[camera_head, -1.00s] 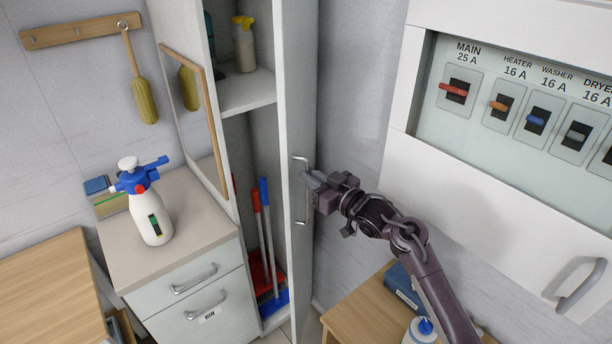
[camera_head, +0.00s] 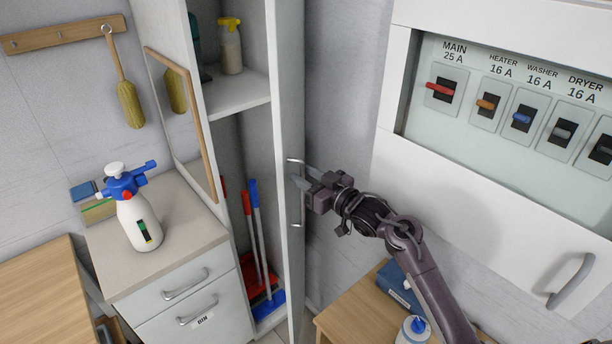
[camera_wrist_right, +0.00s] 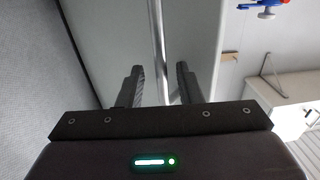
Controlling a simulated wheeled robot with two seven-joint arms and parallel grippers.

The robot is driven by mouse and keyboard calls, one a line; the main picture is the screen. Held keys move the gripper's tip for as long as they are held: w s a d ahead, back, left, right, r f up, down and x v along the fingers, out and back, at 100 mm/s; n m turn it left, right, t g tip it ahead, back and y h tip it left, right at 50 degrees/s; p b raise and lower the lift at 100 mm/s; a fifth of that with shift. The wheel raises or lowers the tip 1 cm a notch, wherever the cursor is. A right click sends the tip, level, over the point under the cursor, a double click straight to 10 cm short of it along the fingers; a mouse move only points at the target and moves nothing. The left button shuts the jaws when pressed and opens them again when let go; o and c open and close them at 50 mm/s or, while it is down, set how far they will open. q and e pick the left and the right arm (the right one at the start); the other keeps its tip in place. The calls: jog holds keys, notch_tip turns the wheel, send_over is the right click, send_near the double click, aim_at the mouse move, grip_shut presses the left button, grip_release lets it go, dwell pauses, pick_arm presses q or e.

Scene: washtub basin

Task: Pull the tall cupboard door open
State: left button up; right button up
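The tall cupboard door (camera_head: 288,110) stands swung open, and the cupboard's inside shows to its left. Its vertical metal bar handle (camera_head: 303,210) is on the door face towards my right arm; it also shows in the right wrist view (camera_wrist_right: 158,45). My right gripper (camera_head: 303,177) is at the upper part of the handle. In the right wrist view its two fingers (camera_wrist_right: 160,82) are spread apart, with the bar running between them and a gap visible on the left side. My left gripper is not in view.
Inside the cupboard are a yellow-topped spray bottle (camera_head: 230,50) and red and blue brooms (camera_head: 265,270). A drawer cabinet (camera_head: 180,290) with a white-blue sprayer (camera_head: 137,215) stands left. A wooden stool (camera_head: 350,320) and the breaker box (camera_head: 470,180) are right.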

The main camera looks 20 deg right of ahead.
jog(key=b+v, duration=0.2)
jog(key=v, duration=0.5)
jog(key=shift+d, duration=0.2)
jog(key=shift+s+f, duration=0.1)
jog(key=shift+c, duration=0.3)
